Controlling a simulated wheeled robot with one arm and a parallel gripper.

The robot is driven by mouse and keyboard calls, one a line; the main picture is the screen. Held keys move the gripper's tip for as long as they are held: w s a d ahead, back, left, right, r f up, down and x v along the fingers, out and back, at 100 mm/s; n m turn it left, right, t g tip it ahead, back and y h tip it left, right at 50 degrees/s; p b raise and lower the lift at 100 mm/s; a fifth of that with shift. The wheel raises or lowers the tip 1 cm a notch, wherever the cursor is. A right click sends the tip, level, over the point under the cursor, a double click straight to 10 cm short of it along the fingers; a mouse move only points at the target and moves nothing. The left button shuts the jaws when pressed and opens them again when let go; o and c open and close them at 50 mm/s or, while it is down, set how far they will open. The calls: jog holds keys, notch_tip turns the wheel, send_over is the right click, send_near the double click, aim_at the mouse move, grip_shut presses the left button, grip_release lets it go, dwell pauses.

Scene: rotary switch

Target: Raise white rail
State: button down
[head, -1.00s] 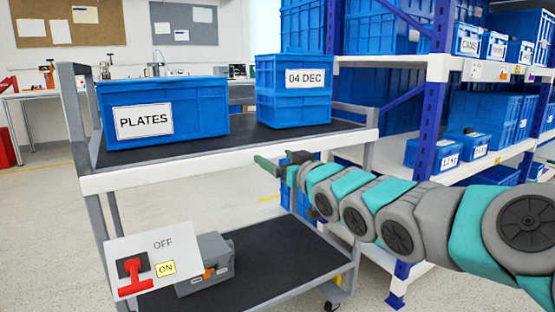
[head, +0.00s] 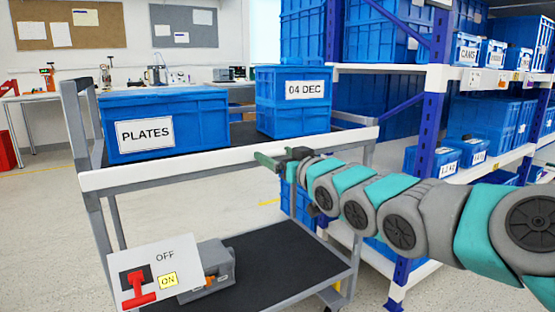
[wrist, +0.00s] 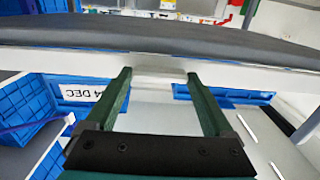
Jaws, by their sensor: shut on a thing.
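The white rail (head: 200,162) runs along the front edge of the cart's upper deck and stays roughly parallel to it. It stands up in front of the deck and comes close to the bottom of the PLATES box in the picture. My gripper (head: 266,160) is at the rail, right of its middle. In the wrist view its two green fingers (wrist: 158,78) reach the white rail (wrist: 240,76) from either side of the contact spot. The gripper is shut on the rail. The exact finger contact is hard to see.
Blue boxes marked PLATES (head: 180,102) and 04 DEC (head: 292,112) stand on the upper deck. A panel with a red lever (head: 139,287), OFF and a yellow ON label, is low on the cart. A blue-posted shelf (head: 433,130) stands right, behind my arm. Floor at left is clear.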

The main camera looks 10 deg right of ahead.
notch_tip(320, 180, up, 3)
jog(key=shift+r+p, duration=0.1)
jog(key=shift+p, duration=0.45)
grip_release()
jog(key=shift+s, duration=0.25)
send_near(277, 143)
jog(key=shift+s+a+r+b, duration=0.2)
jog(key=shift+s+a+r, duration=0.2)
jog(key=shift+s, duration=0.15)
jog(key=shift+s+a+r+b, duration=0.2)
jog(key=shift+s+a+r, duration=0.15)
jog(key=shift+s, duration=0.25)
